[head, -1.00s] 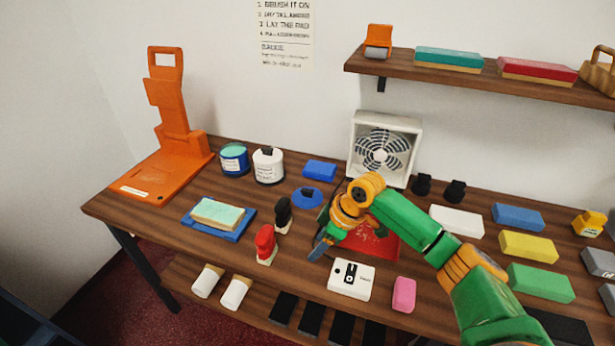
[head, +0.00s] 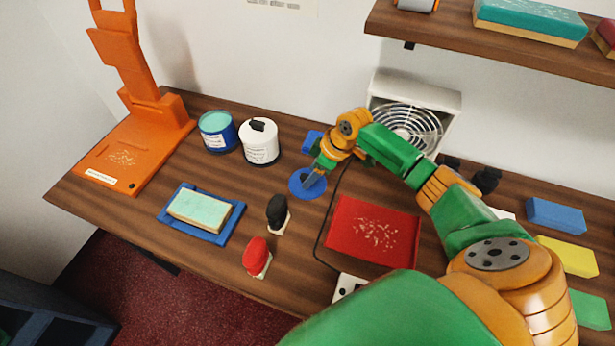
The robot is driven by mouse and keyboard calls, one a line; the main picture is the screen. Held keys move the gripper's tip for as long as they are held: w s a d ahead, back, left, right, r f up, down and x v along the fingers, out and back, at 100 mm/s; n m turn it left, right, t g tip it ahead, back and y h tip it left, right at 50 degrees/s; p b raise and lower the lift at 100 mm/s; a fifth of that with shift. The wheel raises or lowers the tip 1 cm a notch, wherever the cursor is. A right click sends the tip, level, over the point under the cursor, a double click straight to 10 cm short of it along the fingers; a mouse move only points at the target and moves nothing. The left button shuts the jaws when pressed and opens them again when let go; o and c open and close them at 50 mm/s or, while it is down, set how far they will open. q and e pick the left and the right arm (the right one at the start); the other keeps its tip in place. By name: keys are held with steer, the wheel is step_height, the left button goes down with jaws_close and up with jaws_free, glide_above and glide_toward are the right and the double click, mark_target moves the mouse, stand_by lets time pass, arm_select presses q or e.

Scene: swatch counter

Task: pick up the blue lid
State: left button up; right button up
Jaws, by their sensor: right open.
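The blue lid (head: 298,192) is a flat round disc lying on the wooden counter, right of centre-left and in front of the white jar. My right gripper (head: 311,179) is over the lid, its fingers pointing down at it and covering part of it. The jaws are open; I cannot tell whether the fingertips touch the lid. My left gripper is out of view.
A white jar (head: 259,143) and a teal-topped blue jar (head: 217,132) stand behind left. A black-handled stamp (head: 277,211) and a red-handled one (head: 256,256) stand in front. A red tray (head: 372,232) lies right, a fan (head: 412,116) behind. A dark cable runs nearby.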

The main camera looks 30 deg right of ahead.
mark_target(297, 179)
steer(key=shift+w+d+x, duration=0.1)
steer(key=shift+x, duration=0.5)
steer(key=shift+w+d+x, duration=0.1)
steer(key=shift+x, duration=0.5)
steer(key=shift+w+d+f, duration=0.1)
steer(key=shift+w, duration=0.1)
steer(key=shift+s, duration=0.25)
jaws_close()
steer(key=shift+w, duration=0.1)
